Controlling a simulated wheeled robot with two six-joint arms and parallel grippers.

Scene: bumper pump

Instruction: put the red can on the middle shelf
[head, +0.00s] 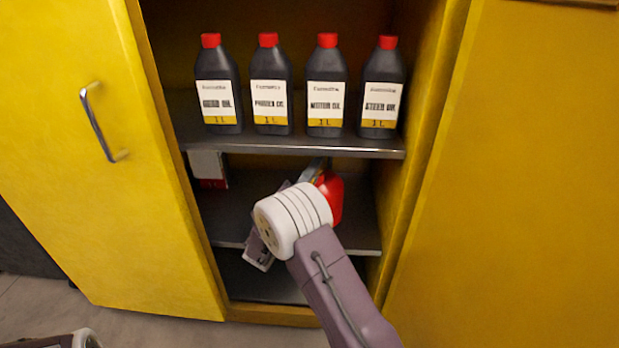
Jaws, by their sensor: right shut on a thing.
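The red can (335,197) is inside the yellow cabinet, at the level of the middle shelf (228,215). Its left part is hidden behind my right wrist. My right gripper (316,170) reaches into the middle compartment and is shut on the can; its jaws are mostly hidden by the white wrist joint. I cannot tell whether the can's base touches the shelf. My left gripper is not in view.
Several dark oil bottles (270,90) with red caps stand on the upper shelf (290,143), above my right arm. A grey and red item (208,168) is at the left of the middle compartment. The yellow door (110,200) with a handle is left; a yellow panel (510,180) is right.

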